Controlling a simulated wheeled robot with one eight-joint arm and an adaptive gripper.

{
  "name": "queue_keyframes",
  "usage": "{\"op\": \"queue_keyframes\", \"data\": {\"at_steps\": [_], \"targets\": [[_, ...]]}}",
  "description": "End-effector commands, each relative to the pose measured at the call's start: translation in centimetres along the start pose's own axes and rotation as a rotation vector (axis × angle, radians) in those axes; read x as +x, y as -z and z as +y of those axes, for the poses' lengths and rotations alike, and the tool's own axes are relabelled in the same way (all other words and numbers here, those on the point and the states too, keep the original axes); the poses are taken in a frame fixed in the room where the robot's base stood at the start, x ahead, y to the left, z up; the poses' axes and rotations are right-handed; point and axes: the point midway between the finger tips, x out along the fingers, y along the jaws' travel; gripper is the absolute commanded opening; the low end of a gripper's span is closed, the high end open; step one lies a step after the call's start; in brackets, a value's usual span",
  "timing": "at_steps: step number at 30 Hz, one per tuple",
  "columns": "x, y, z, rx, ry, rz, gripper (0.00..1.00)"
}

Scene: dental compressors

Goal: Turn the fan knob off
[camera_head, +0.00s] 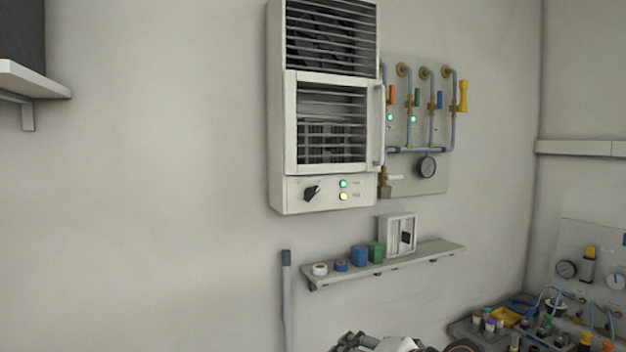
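The fan unit (280,130) is a tall white box on the wall with two slatted grilles. Its black fan knob (312,193) sits on the lower front panel, at the left, with its handle slanted from lower left to upper right. Right of the knob are a lit green lamp (343,184) and a lit yellow lamp (343,196). Dark parts of what looks like my gripper (357,341) show at the bottom edge, well below the knob and apart from it. Its fingertips cannot be made out.
A wall shelf (440,250) below the fan holds tape rolls, a blue container (359,256), a green container (376,252) and a white box (399,235). A pipe panel (430,180) with valves is right of the fan.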

Motion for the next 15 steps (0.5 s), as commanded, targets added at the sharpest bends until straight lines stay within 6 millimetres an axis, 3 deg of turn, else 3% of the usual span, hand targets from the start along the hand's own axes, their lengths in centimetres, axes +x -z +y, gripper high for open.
{"op": "queue_keyframes", "data": {"at_steps": [1,3,15], "targets": [[-0.2,1.5,-2.7,0.059,0.035,0.006,0.52],[0.1,3.0,-5.3,0.152,0.088,0.014,0.52],[1.3,12.1,-17.5,0.699,0.361,0.029,0.52]]}}
